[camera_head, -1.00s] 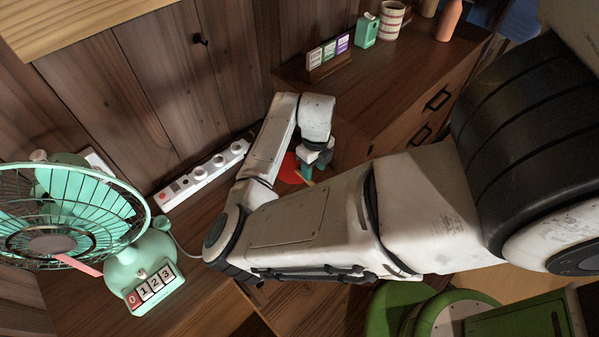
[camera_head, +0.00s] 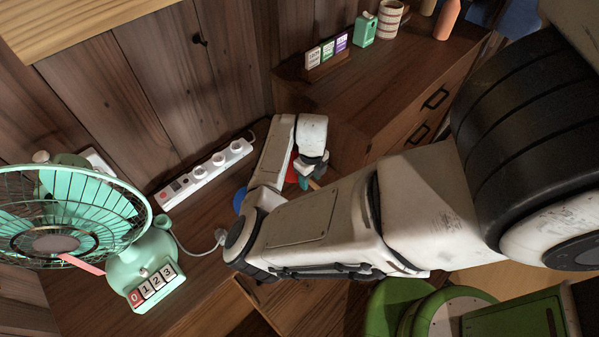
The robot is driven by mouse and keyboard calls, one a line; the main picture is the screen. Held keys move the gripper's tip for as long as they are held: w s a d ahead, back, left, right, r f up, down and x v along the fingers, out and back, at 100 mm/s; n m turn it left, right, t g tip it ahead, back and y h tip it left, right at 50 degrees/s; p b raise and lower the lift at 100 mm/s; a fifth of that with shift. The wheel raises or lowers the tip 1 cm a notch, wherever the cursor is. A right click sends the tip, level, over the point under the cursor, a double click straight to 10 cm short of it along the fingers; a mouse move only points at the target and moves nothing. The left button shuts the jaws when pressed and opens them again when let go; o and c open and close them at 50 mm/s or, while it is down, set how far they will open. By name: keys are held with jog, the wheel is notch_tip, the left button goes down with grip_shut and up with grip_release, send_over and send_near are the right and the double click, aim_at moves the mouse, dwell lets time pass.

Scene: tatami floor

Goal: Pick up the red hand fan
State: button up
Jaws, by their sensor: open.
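The red hand fan (camera_head: 291,174) lies on the wooden surface in the middle of the view. Only a small red part of it shows; my arm and wrist hide most of it. A short tan piece, possibly its handle, shows at my gripper's fingers. My gripper (camera_head: 308,183) points down at the fan, with a teal finger beside the tan piece. It is open. I cannot tell whether the fingers touch the fan.
A green electric fan (camera_head: 143,262) stands at the left. A white power strip (camera_head: 203,172) lies along the wall. A blue round thing (camera_head: 240,200) shows behind my arm. A wooden cabinet (camera_head: 390,95) with small items stands at the back right.

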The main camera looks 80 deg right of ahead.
jog(key=shift+f, duration=0.15)
grip_shut()
dwell(0.4)
